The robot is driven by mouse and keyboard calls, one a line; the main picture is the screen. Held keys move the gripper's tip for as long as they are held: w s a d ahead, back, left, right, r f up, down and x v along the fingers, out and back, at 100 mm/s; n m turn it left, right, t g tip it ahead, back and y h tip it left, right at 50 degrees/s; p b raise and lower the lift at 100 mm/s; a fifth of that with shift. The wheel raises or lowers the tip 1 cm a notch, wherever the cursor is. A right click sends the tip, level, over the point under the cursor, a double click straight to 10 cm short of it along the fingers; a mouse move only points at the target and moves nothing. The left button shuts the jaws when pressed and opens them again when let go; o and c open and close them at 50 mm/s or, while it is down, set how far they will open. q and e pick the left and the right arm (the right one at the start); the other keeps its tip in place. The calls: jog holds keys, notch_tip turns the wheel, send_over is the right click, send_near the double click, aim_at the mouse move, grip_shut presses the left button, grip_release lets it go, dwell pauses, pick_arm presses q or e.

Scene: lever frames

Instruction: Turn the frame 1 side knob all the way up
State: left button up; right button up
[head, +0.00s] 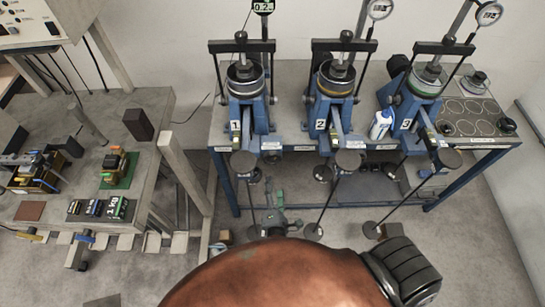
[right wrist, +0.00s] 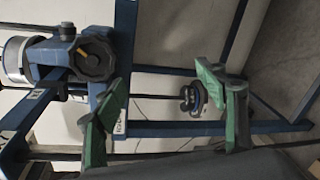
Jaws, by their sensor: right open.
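Frame 1 (head: 237,118) is the left one of three blue lever frames on the bench. Its side knob is too small to pick out surely in the head view. A large black lobed knob (right wrist: 92,60) on a blue housing shows at upper left in the right wrist view; I cannot tell which frame bears it. My right gripper (head: 275,197) is open, below the bench front between frames 1 and 2. In the right wrist view its green-padded fingers (right wrist: 165,95) are wide apart with nothing gripped, and the knob lies beyond the left finger. My left gripper is out of view.
Frame 2 (head: 332,115) and frame 3 (head: 410,100) stand to the right, with a white bottle (head: 381,124) between them. Hanger rods drop before the bench. A dark round object (right wrist: 190,98) appears behind the finger gap. A side table (head: 140,180) stands left.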

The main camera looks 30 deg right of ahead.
jog(key=t+h, duration=0.1)
send_near(272, 160)
jog(key=f, duration=0.1)
jog(key=w, duration=0.1)
jog(key=shift+t, duration=0.3)
jog(key=x, duration=0.9)
jog(key=shift+w+d+r, duration=0.1)
jog(key=shift+d+r, duration=0.1)
jog(key=shift+d, duration=0.25)
jog(key=shift+w, duration=0.15)
jog(key=shift+c, duration=0.4)
jog(key=c, duration=1.6)
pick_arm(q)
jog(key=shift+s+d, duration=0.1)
pick_arm(e)
jog(key=shift+o, duration=0.2)
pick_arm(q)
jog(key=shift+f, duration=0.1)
pick_arm(e)
jog(key=shift+d, duration=0.1)
